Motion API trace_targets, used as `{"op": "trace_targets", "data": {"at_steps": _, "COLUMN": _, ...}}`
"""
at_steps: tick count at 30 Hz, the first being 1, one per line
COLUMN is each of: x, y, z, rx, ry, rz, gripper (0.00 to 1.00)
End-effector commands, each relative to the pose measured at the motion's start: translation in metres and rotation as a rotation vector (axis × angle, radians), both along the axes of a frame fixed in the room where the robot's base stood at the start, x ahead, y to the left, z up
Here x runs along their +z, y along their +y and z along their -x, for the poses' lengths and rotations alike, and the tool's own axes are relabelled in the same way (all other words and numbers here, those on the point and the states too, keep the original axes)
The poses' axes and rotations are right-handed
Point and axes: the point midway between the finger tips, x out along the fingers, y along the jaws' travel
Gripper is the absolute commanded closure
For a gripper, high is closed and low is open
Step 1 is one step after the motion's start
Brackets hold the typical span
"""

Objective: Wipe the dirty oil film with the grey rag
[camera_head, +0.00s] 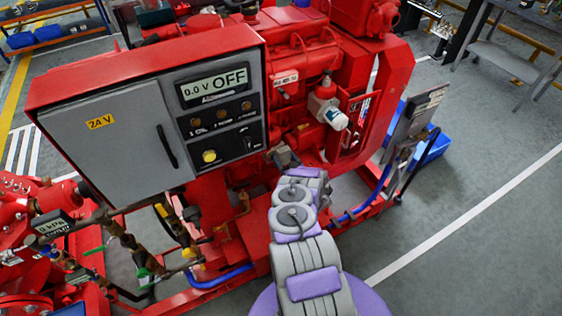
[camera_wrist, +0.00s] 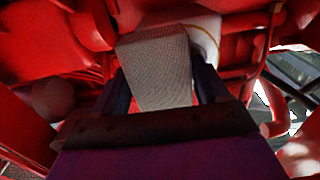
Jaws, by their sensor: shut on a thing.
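The grey rag (camera_wrist: 158,70) is a woven block between the two dark fingers of my gripper (camera_wrist: 165,88), which is shut on it. In the head view the rag (camera_head: 284,156) is a small grey patch at the far end of my arm, in front of the red engine (camera_head: 300,55), below and left of the white-ended filter (camera_head: 328,108). In the wrist view a white rounded part (camera_wrist: 205,32) shows just behind the rag. I cannot make out the dirty oil film in either view, and I cannot tell whether the rag touches a surface.
The control cabinet (camera_head: 105,130) with a display reading OFF stands close to the left of my gripper. Pipes and valves (camera_head: 140,255) lie at the lower left. A grey panel on a stand (camera_head: 415,120) and a blue bin (camera_head: 432,148) are at the right. The floor (camera_head: 480,230) at the right is clear.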

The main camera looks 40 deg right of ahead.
Motion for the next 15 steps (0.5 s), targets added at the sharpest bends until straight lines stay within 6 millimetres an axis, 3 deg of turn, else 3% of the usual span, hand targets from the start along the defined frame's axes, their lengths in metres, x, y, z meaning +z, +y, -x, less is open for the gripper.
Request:
{"op": "trace_targets", "data": {"at_steps": 6, "x": 0.0, "y": -0.009, "z": 0.002, "rx": -0.001, "ry": 0.002, "rz": -0.001, "gripper": 0.5}}
{"op": "trace_targets", "data": {"at_steps": 15, "x": 0.001, "y": 0.002, "z": -0.001, "rx": 0.001, "ry": 0.001, "rz": -0.001, "gripper": 0.5}}
